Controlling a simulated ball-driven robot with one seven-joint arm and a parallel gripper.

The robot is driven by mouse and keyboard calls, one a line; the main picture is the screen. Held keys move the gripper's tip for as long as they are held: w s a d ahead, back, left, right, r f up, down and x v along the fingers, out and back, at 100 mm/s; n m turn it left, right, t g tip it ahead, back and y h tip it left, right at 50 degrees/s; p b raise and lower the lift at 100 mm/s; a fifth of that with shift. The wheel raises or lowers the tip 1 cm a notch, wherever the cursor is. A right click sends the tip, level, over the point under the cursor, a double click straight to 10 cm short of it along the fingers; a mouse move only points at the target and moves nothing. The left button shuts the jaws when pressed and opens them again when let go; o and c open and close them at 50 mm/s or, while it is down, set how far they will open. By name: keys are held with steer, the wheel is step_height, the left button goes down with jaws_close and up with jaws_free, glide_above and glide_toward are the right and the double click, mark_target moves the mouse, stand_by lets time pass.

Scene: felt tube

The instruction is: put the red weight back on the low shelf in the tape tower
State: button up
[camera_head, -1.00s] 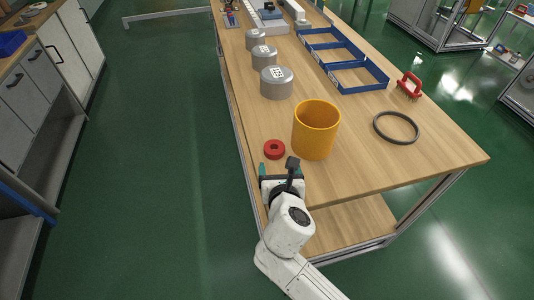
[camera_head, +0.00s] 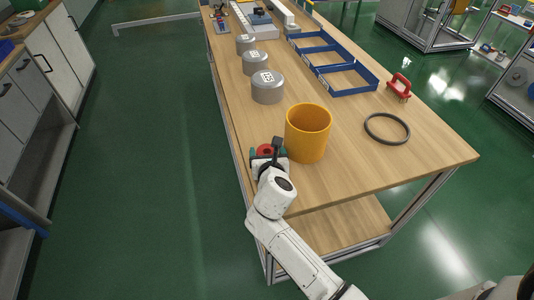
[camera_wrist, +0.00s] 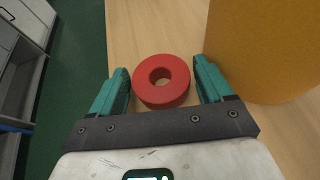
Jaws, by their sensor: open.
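The red weight (camera_wrist: 161,81) is a flat ring with a hole in its middle, lying on the wooden table. In the head view the red weight (camera_head: 265,150) is partly hidden by my gripper. My gripper (camera_wrist: 163,72) is open, with one teal finger on each side of the red weight. The left finger is close to its edge and the right finger is slightly apart. My gripper also shows in the head view (camera_head: 267,151). No tape tower can be made out for certain.
A yellow cylinder (camera_head: 308,133) stands just right of my gripper. Grey cylinders (camera_head: 268,87) line the table's left side. A dark ring (camera_head: 387,128), a red-handled tool (camera_head: 399,88) and a blue divided tray (camera_head: 347,92) lie farther right. The table's front right (camera_head: 400,165) is clear.

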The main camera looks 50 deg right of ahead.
steer(key=c, duration=1.1)
steer(key=shift+r, duration=0.15)
steer(key=shift+c, duration=1.2)
